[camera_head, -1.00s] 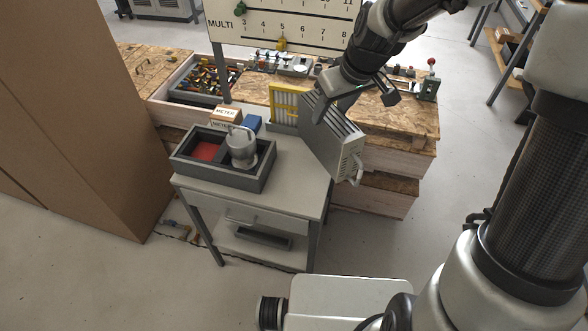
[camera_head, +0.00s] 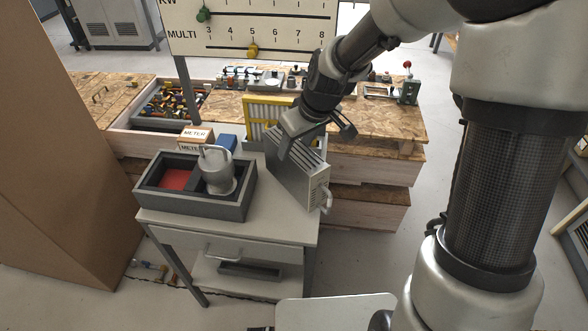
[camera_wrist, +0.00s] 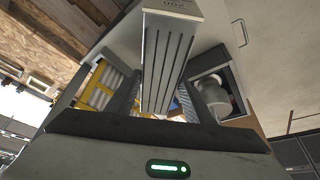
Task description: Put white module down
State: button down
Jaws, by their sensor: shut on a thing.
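The white module (camera_head: 297,180) is a pale box with dark slots on top and a handle at its right end. My gripper (camera_head: 291,147) is shut on it from above. The module is tilted in the head view, at the right side of the small grey table (camera_head: 270,222). I cannot tell whether its lower edge touches the tabletop. In the wrist view the module's slotted face (camera_wrist: 168,60) stands between my two fingers, with the table behind it.
A grey two-part tray (camera_head: 222,212) with a red bottom and a metal canister (camera_head: 217,172) stands left on the table. Behind are METER boxes (camera_head: 196,136), a blue box (camera_head: 226,143) and a yellow rack (camera_head: 255,112). The front right tabletop is partly clear.

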jog(key=shift+w+f, duration=0.1)
jog(key=shift+f, duration=2.45)
jog(key=shift+f+b, duration=0.2)
jog(key=shift+b, duration=0.2)
jog(key=c, duration=0.9)
grip_release()
jog(key=shift+r, duration=0.1)
